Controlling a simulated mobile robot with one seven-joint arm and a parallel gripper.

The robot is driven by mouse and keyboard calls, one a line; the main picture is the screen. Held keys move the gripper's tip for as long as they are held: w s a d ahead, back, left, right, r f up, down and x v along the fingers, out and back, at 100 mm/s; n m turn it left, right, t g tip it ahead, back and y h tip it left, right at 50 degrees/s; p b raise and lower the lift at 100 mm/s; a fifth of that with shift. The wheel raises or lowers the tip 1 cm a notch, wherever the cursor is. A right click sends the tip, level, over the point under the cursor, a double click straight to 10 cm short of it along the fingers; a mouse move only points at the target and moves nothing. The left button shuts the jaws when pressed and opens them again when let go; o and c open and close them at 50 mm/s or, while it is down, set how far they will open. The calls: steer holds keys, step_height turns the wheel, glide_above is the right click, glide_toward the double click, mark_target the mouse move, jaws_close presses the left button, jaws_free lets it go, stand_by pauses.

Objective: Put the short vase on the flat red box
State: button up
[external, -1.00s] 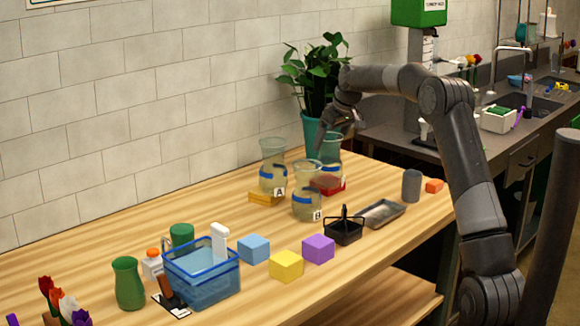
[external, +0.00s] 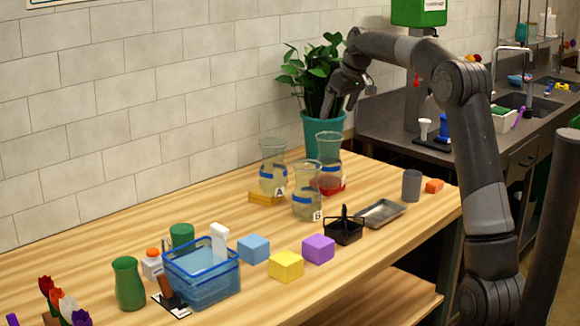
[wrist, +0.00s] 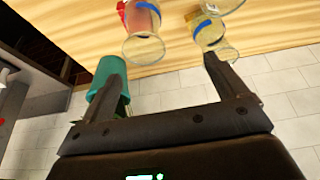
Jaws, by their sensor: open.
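The flat red box (external: 333,186) lies at the back of the wooden table. A clear glass vase (external: 329,158) with a blue band stands upright on it; this vase also shows in the wrist view (wrist: 143,32). Two similar glass vases are nearby: one marked A (external: 273,168) on a flat yellow box and one marked B (external: 307,195) in front. I cannot tell for sure which one is the short vase. My gripper (external: 339,108) is open and empty, above and behind the vase on the red box, in front of the plant. Its fingers (wrist: 163,58) are apart.
A teal pot (external: 322,136) with a plant stands close to my gripper. A black caddy (external: 344,229), a metal tray (external: 381,213) and a grey cup (external: 411,186) are to the right. Coloured cubes, a blue basket (external: 202,270) and a green vase (external: 129,284) are in front and left.

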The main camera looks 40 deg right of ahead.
steer(key=s+a+r, duration=0.3)
steer(key=s+a, duration=1.5)
steer(key=a, duration=0.1)
steer(key=s+a+f, duration=0.2)
steer(key=s+f, duration=0.1)
steer(key=s, duration=0.4)
steer(key=s+a+f, duration=0.3)
steer(key=s+f, duration=0.1)
steer(key=s, duration=0.3)
steer(key=s+a+f+t, duration=0.1)
steer(key=s+a+f, duration=0.1)
steer(key=s+f, duration=0.2)
steer(key=s, duration=0.3)
steer(key=shift+a, duration=0.2)
steer(key=shift+o, duration=0.3)
steer(key=shift+w+r, duration=0.1)
steer(key=shift+r, duration=0.1)
